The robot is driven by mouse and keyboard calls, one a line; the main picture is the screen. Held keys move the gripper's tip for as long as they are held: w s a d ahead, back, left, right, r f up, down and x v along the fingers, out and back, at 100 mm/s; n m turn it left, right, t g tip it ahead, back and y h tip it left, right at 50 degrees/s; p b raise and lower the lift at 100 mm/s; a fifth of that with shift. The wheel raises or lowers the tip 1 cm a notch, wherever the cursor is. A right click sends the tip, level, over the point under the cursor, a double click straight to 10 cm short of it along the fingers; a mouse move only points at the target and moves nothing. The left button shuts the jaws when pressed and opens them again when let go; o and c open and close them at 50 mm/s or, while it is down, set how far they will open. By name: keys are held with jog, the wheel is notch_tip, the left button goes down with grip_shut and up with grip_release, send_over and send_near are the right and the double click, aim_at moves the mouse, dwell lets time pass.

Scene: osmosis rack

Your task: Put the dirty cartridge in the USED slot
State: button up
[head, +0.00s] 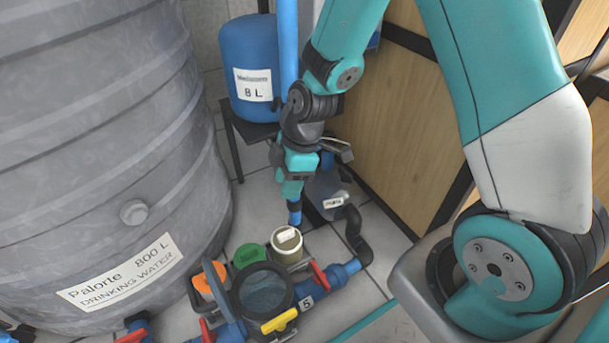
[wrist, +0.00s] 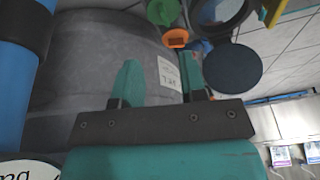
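My gripper (head: 292,188) hangs above and behind the group of round holders in the head view. In the wrist view its two teal fingers (wrist: 159,64) stand apart with nothing between them, so it is open and empty. A cream cylinder (head: 287,243) with a small pale label on top stands below my gripper. A green round piece (head: 250,257) and an orange one (head: 210,278) stand to its left. I cannot tell which piece is the dirty cartridge. No USED lettering is readable.
A black-rimmed housing (head: 263,290) sits among blue pipes with red (head: 319,275) and yellow (head: 280,320) handles. A large grey tank (head: 100,150) fills the left. A blue tank (head: 252,60) stands behind. A dark disc (wrist: 232,72) shows beside my right finger.

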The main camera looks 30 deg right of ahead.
jog(key=s+a+r+m, duration=0.2)
jog(key=s+r+m, duration=0.2)
jog(key=s+r, duration=0.5)
jog(key=s+a+r+m, duration=0.3)
jog(key=s+r, duration=0.5)
jog(key=r, duration=0.3)
jog(key=shift+s+a+r+m+y, duration=0.25)
jog(key=shift+s+r+m+y, duration=0.1)
jog(key=shift+m, duration=0.45)
